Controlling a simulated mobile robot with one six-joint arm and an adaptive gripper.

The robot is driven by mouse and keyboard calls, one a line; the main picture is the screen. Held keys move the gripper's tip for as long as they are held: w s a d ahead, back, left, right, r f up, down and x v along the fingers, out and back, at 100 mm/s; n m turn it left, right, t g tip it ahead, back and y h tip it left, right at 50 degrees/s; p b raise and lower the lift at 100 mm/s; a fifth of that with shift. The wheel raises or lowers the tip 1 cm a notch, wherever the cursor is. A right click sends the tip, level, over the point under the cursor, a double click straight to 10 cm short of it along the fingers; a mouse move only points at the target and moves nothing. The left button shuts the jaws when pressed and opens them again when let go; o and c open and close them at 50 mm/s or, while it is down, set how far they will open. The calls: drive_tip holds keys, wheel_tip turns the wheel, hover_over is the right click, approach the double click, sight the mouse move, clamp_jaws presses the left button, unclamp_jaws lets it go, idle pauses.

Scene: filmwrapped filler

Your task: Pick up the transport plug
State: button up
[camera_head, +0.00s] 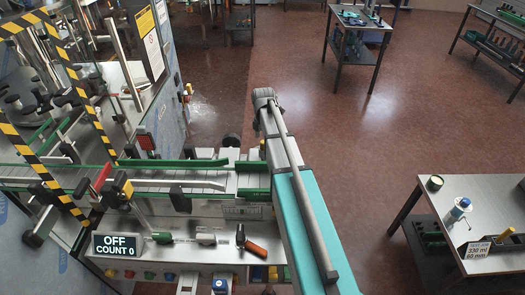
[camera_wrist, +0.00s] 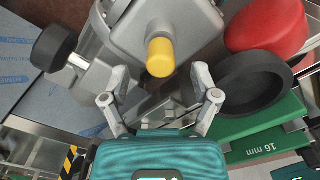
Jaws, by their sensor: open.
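A yellow round-ended plug (camera_wrist: 160,57) sticks out of a grey block (camera_wrist: 185,25) in the wrist view; it looks like the transport plug. My gripper (camera_wrist: 159,88) is open, with its two grey fingers spread apart just below the plug in the picture. The fingers do not visibly touch the plug, and nothing is between them. How far the plug is from the fingertips in depth I cannot tell. In the head view my teal arm reaches over the conveyor, and I cannot make out the plug or the gripper there.
A black knob (camera_wrist: 54,48), a black round part (camera_wrist: 256,84) and a red rounded part (camera_wrist: 266,28) crowd the plug. A green plate (camera_wrist: 265,148) marked 16 mm lies lower right. The conveyor (camera_head: 150,176) runs left. A side table (camera_head: 480,208) stands right; floor between is clear.

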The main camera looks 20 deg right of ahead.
drive_tip(key=shift+f+b, duration=0.8)
drive_tip(key=shift+f, duration=0.35)
drive_tip(key=c, duration=0.9)
